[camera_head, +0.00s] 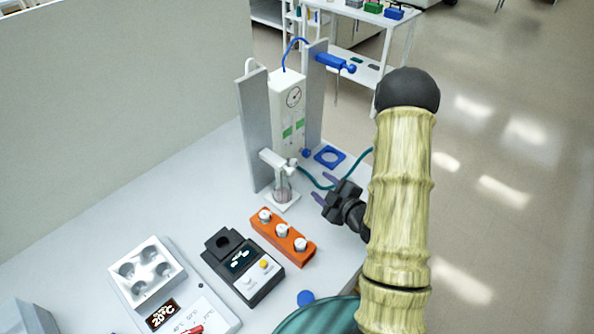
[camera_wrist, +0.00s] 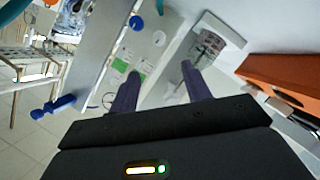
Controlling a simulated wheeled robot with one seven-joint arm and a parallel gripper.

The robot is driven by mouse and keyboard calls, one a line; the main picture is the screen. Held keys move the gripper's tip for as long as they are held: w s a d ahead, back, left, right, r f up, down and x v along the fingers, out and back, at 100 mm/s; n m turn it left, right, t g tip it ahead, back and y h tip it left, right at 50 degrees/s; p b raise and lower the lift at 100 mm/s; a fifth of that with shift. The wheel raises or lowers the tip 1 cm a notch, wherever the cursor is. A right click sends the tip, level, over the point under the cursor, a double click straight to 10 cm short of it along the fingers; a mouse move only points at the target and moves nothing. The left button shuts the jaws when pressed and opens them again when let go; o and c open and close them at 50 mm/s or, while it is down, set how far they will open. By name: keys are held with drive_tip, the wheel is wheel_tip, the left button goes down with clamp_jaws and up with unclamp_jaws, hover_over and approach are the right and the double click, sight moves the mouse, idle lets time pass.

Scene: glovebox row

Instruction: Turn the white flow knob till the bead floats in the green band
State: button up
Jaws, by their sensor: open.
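The white flow panel (camera_head: 288,120) stands upright between two grey posts at the back of the bench, with a round gauge and green bands (camera_head: 287,132) on its front. A small white knob (camera_head: 292,162) shows low on the panel, beside a blue knob (camera_head: 306,153). In the wrist view the white knob (camera_wrist: 158,38), blue knob (camera_wrist: 136,22) and green band (camera_wrist: 119,66) show beyond my fingers. The bead is too small to make out. My gripper (camera_head: 324,189) is open and empty, right of and apart from the knobs; its purple fingers also show in the wrist view (camera_wrist: 160,88).
A clamped glass vessel (camera_head: 282,190) on a white base stands in front of the panel. A teal hose (camera_head: 318,182) passes near my gripper. An orange block with white-topped vials (camera_head: 283,238), a black device (camera_head: 242,268) and a white block (camera_head: 147,268) stand nearer.

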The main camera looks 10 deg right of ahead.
sight(295, 164)
drive_tip(key=p+x, duration=0.4)
drive_tip(key=x, duration=0.9)
drive_tip(key=shift+w+p, duration=0.1)
drive_tip(key=shift+p, duration=0.2)
drive_tip(key=shift+x, duration=0.75)
drive_tip(key=c, duration=1)
